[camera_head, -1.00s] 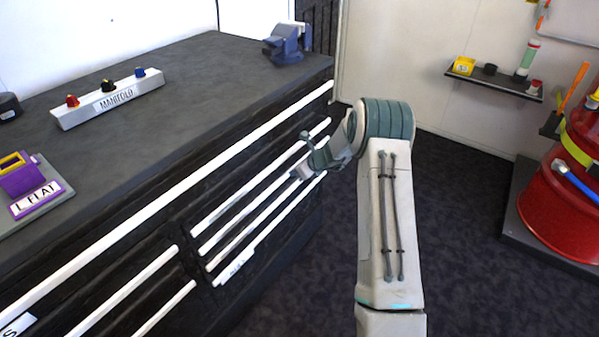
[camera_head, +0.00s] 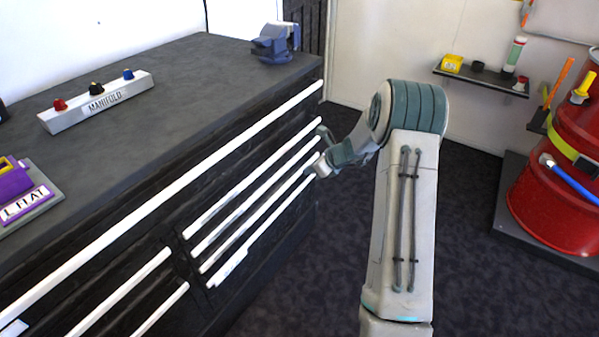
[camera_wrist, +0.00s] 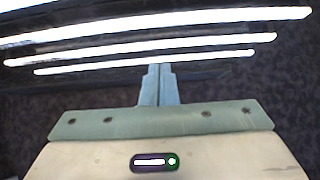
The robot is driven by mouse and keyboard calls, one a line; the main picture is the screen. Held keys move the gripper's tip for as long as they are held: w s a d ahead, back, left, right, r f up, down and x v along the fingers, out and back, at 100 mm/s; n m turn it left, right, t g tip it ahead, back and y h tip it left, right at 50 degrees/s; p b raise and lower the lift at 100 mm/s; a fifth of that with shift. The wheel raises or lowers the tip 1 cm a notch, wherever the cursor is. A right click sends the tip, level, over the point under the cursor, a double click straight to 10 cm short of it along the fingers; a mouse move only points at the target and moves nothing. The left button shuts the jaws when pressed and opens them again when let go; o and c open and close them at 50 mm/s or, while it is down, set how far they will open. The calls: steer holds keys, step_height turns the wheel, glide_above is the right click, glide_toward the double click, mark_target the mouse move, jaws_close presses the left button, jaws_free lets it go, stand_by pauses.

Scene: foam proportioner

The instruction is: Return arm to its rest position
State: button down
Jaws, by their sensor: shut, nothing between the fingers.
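My arm stands in the middle right of the head view, bent at the elbow, its forearm reaching back toward the black cabinet (camera_head: 130,250). In the wrist view my gripper (camera_wrist: 160,72) is shut, with its two fingers together and nothing between them. The fingers point toward the cabinet's white drawer rails (camera_wrist: 150,50). In the head view the hand is at the end of the forearm, in front of the drawer rails, and its fingertips are too small to make out.
On the cabinet top are the manifold (camera_head: 100,104), a blue vise (camera_head: 275,45) and a purple block (camera_head: 12,180) labelled "L FLAT". A wall shelf (camera_head: 480,77) with small items and a red drum (camera_head: 555,210) stand at the right. Dark floor (camera_head: 290,290) lies open between.

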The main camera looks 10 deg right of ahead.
steer(key=s+a+r+n+g+p, duration=0.1)
steer(key=s+a+r+n+p, duration=0.15)
steer(key=s+r+n, duration=0.35)
steer(key=s+a+r+n+g+h+p, duration=0.1)
steer(key=s+a+r+n+p, duration=0.15)
steer(key=s+r, duration=0.4)
steer(key=s+a+r+n+g+p, duration=0.1)
steer(key=s+a+r+n+p, duration=0.2)
steer(key=r, duration=0.5)
steer(key=s+r+n+h+p, duration=0.1)
steer(key=s+r+n+p, duration=0.1)
steer(key=s+r+n, duration=0.2)
steer(key=s+r+n+h+p, duration=0.2)
steer(key=s+r+n, duration=0.2)
steer(key=s, duration=0.7)
steer(key=s+r+n+h+p, duration=0.2)
steer(key=s+r+n, duration=0.1)
steer(key=s+n, duration=0.5)
steer(key=shift+d+r+g, duration=0.25)
steer(key=shift+r+g, duration=0.15)
